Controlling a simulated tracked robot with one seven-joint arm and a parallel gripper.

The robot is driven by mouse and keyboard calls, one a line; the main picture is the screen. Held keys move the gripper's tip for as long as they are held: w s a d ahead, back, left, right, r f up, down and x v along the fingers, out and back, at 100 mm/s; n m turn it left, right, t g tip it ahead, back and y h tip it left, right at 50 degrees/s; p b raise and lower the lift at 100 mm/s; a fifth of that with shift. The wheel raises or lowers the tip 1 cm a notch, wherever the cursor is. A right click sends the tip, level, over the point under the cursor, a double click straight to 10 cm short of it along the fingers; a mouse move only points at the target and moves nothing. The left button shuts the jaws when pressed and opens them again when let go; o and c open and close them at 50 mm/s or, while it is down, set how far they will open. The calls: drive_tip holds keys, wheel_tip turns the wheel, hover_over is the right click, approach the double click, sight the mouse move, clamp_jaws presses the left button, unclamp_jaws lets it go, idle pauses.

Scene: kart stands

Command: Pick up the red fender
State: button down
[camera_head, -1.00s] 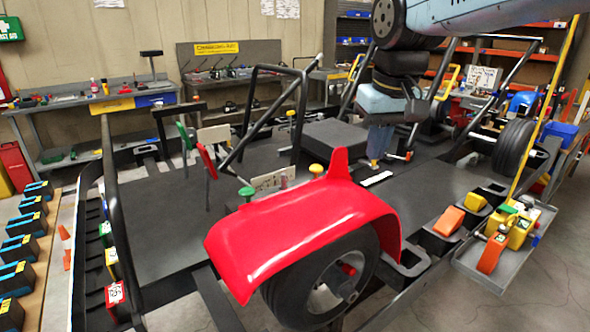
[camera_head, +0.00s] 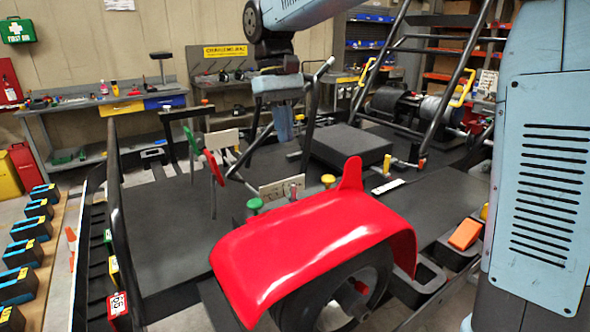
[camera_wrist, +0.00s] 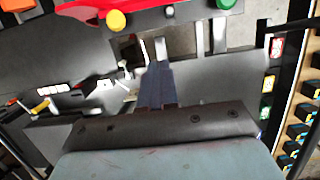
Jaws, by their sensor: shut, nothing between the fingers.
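The red fender (camera_head: 312,238) is a glossy curved shell with an upright tab at its back edge. It sits over a black tyre (camera_head: 345,291) at the front of the kart stand in the head view. Its red edge also shows at the top of the wrist view (camera_wrist: 88,11). My gripper (camera_head: 284,136) points down over the deck, behind the fender and well apart from it. In the wrist view my gripper's fingers (camera_wrist: 158,78) are together with nothing between them. The fender's underside is mostly hidden.
A green knob (camera_head: 255,204) and a yellow knob (camera_head: 328,180) stand just behind the fender. Black tube bars (camera_head: 408,70) rise at the back right. An orange block (camera_head: 465,234) lies in a holder at right. Blue-topped boxes (camera_head: 20,254) line the left.

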sight(309, 198)
drive_tip(key=s+d+f, duration=0.1)
drive_tip(key=f, duration=0.2)
drive_tip(key=s+d+f, duration=0.1)
drive_tip(key=f, duration=0.2)
drive_tip(key=s+d+f, duration=0.1)
drive_tip(key=s+f, duration=0.1)
drive_tip(key=f, duration=0.1)
drive_tip(key=shift+s+f, duration=0.1)
drive_tip(key=shift+f, duration=0.1)
drive_tip(key=shift+s+d, duration=0.35)
drive_tip(key=shift+s, duration=0.2)
drive_tip(key=shift+s, duration=0.1)
drive_tip(key=shift+s+d, duration=0.55)
drive_tip(key=shift+s, duration=0.2)
drive_tip(key=shift+w, duration=0.1)
